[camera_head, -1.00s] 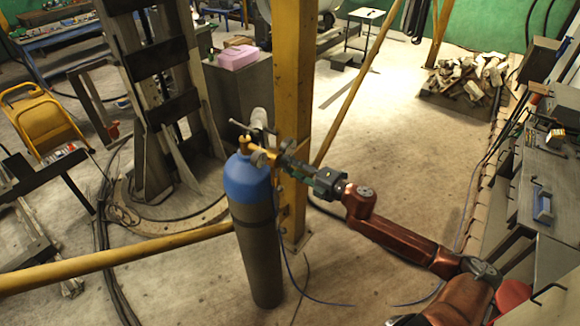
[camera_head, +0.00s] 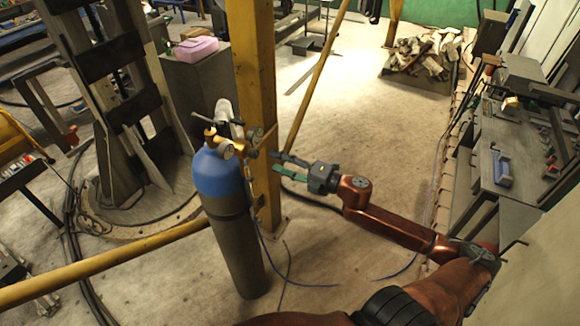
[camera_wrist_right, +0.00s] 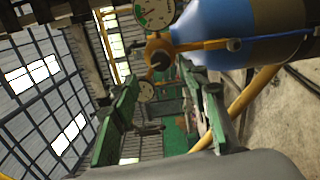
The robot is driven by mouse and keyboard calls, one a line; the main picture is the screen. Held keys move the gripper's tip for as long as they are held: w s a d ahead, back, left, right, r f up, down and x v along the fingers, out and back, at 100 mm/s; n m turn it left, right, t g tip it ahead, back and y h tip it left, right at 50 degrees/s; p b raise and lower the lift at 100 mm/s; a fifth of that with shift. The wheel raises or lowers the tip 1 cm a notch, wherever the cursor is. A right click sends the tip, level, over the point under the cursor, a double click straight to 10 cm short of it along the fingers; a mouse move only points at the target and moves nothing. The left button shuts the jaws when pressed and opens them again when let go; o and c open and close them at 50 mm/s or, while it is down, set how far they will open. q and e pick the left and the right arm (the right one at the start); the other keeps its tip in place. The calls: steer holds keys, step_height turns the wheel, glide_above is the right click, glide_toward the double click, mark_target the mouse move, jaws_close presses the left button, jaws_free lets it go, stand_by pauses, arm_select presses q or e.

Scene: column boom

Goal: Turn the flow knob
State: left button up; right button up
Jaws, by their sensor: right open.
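A brass regulator (camera_head: 228,145) with round gauges sits on top of a blue-shouldered grey gas cylinder (camera_head: 218,175). In the right wrist view, two gauges (camera_wrist_right: 153,12) show around its brass body. A dark round knob (camera_wrist_right: 160,60) faces the wrist camera; I cannot tell for certain that it is the flow knob. My right gripper (camera_head: 275,163) is to the right of the regulator, apart from it, with its green-sided fingers spread and nothing between them. In the wrist view, my right gripper (camera_wrist_right: 160,78) has the regulator beyond its fingertips. My left gripper is not in view.
A yellow column (camera_head: 255,80) stands just behind the cylinder, with a slanted yellow brace (camera_head: 315,80). A low yellow bar (camera_head: 120,260) runs to the left. A blue hose (camera_head: 262,240) hangs beside the cylinder. A workbench (camera_head: 510,160) stands at right. The floor between is open.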

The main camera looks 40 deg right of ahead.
steer(key=shift+v, duration=2)
